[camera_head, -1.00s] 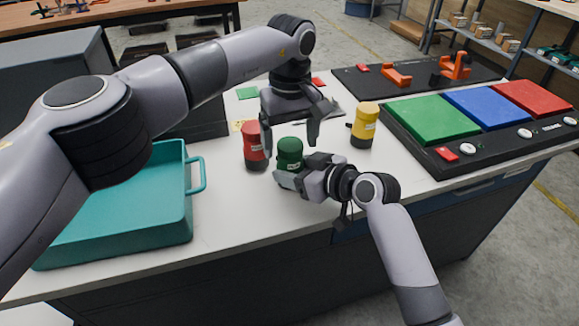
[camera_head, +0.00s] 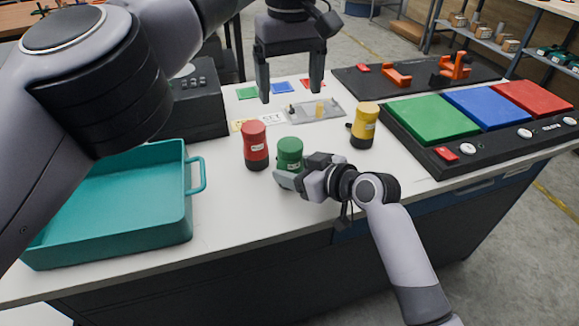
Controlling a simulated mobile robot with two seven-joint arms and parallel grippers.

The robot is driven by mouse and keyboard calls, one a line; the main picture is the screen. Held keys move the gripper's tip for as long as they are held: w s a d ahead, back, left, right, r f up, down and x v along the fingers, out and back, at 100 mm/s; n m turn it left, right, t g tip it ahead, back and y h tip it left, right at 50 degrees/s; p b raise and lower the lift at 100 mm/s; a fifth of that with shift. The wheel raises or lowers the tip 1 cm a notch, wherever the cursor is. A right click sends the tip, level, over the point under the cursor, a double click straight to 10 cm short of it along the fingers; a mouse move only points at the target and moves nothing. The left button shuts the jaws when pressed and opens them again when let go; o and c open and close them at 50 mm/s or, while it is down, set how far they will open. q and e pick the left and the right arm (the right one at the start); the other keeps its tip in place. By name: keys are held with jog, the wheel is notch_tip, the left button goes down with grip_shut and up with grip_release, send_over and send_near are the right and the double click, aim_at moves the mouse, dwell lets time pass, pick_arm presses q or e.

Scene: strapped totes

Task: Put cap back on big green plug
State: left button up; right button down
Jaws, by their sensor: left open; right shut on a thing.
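The green plug (camera_head: 289,152) stands upright on the white table, with a dark lower part. My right gripper (camera_head: 290,181) is shut on it low down, from the right. My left gripper (camera_head: 290,90) is open and empty, raised above the table behind the plug, fingers pointing down. A red plug (camera_head: 255,146) stands to the left of the green one, and a yellow plug (camera_head: 364,125) stands to the right. I cannot tell from this view whether the green part is a separate cap or how it is seated.
A teal tote (camera_head: 120,247) with a handle stands at the left. A grey plate (camera_head: 315,110) with small parts lies behind the plugs. A black board (camera_head: 450,160) with green, blue and red pads is at the right. The table front is clear.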

dwell(0.3)
jog(key=shift+c, duration=1)
grip_release()
jog(key=shift+v, duration=3.6)
